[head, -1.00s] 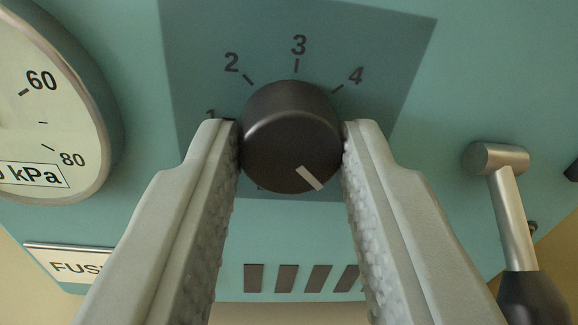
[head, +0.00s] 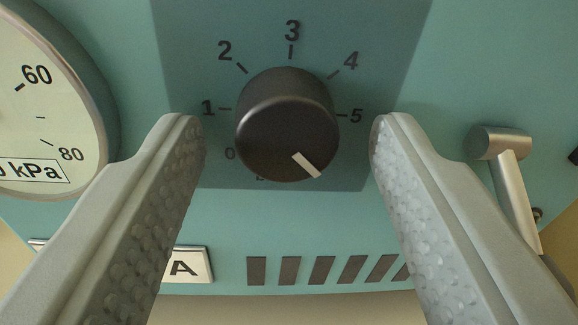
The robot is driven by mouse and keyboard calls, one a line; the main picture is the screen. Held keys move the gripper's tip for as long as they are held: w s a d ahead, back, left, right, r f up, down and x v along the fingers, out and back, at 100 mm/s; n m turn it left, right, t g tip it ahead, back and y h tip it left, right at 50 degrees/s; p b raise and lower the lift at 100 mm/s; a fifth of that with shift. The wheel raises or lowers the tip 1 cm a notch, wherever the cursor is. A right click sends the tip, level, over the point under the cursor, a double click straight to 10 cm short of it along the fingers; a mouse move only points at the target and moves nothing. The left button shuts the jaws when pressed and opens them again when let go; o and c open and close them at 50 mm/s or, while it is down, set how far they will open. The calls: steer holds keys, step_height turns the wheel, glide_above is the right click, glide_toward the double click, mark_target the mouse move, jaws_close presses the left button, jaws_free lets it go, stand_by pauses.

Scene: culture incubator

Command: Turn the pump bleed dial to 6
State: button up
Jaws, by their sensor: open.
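The pump bleed dial (head: 286,125) is a dark round knob on a darker teal plate. Its white pointer mark (head: 306,165) points to the lower right, past and below the 5. The numbers 1 to 5 show around the knob, and a 0 shows partly at its lower left. I cannot see a 6; the knob hides part of the scale. My gripper (head: 287,130) is open, with one grey finger on each side of the knob and a clear gap on both sides. It touches nothing.
A round kPa gauge (head: 45,110) is at the left. A metal lever (head: 505,160) stands at the right, partly behind the right finger. Vent slots (head: 322,270) and a label plate (head: 186,265) lie below the dial, the label partly hidden.

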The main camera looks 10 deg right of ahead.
steer(key=s, duration=1.7)
steer(key=shift+s+a, duration=0.15)
steer(key=shift+a, duration=0.05)
steer(key=s+a+r+m+h, duration=0.1)
steer(key=s+a+r, duration=0.3)
steer(key=s+a, duration=0.2)
steer(key=s+a+r+h, duration=0.1)
steer(key=s+a+r, duration=0.3)
steer(key=s+a, duration=0.25)
steer(key=s+a+f+y, duration=0.1)
steer(key=s+a, duration=0.5)
steer(key=s, duration=0.3)
steer(key=s+a+f+y, duration=0.1)
steer(key=s+a, duration=0.4)
steer(key=s, duration=0.4)
steer(key=shift+s+a+f+g, duration=0.15)
steer(key=shift+s+a+g, duration=0.1)
steer(key=shift+a+g, duration=0.1)
